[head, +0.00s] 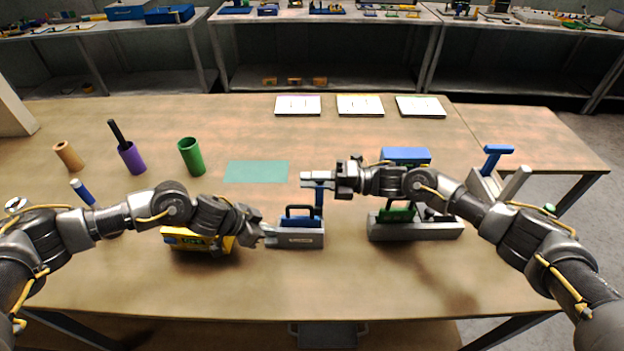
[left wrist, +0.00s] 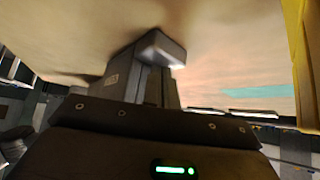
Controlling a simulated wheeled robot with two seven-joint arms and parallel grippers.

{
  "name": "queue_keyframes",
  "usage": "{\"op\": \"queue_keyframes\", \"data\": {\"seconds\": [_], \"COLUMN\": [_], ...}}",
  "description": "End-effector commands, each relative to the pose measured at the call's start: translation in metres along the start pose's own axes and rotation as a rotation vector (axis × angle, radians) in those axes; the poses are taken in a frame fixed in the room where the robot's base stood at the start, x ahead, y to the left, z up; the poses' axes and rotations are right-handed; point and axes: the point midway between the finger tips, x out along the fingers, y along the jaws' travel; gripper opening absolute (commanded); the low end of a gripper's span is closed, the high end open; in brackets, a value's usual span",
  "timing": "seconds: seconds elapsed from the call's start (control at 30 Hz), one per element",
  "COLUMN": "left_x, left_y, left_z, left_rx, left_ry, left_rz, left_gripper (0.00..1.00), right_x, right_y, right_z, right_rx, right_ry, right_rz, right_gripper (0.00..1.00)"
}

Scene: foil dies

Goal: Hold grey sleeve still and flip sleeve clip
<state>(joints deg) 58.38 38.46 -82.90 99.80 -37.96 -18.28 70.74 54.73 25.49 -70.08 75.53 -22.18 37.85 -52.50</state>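The grey sleeve (head: 298,239) lies on the table in the middle of the head view. A blue piece (head: 299,222) and a dark loop (head: 289,211) stand on its top; I cannot tell which part is the clip. My left gripper (head: 269,237) is at the sleeve's left end and appears closed on it. In the left wrist view its dark fingers (left wrist: 140,80) are close together at a light grey end (left wrist: 160,47). My right gripper (head: 317,179) is above and behind the sleeve. A blue upright piece (head: 319,195) shows just below its fingers; whether they grip it is unclear.
A yellow block (head: 185,240) is under my left arm. A grey base with a green part (head: 398,212) and a blue block (head: 405,156) are near my right arm. Brown, purple and green cylinders (head: 191,157) stand back left. A teal mat (head: 256,171) lies behind the sleeve.

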Motion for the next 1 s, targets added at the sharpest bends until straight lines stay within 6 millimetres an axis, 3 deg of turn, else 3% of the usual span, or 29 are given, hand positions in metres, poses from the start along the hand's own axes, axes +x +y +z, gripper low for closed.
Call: {"op": "queue_keyframes", "data": {"seconds": [0.1,0.37,0.7,1.0], "left_x": [0.001,0.001,0.001,0.001], "left_y": [0.001,0.001,0.001,0.001], "left_z": [0.004,0.004,0.004,0.004], "left_rx": [-0.001,-0.001,-0.001,-0.001], "left_ry": [-0.008,-0.008,-0.009,-0.009], "left_rz": [0.001,0.001,0.001,0.001], "left_gripper": [0.0,0.0,0.0,0.0], "right_x": [0.0,0.0,0.0,0.0], "right_y": [0.001,0.0,-0.013,-0.014], "right_z": [0.001,0.003,0.029,0.029], "right_rx": [-0.002,0.023,0.378,0.393], "right_ry": [-0.001,-0.002,-0.002,-0.001], "right_rz": [0.001,0.002,0.003,0.003], "right_gripper": [0.0,0.0,0.0,0.0]}}
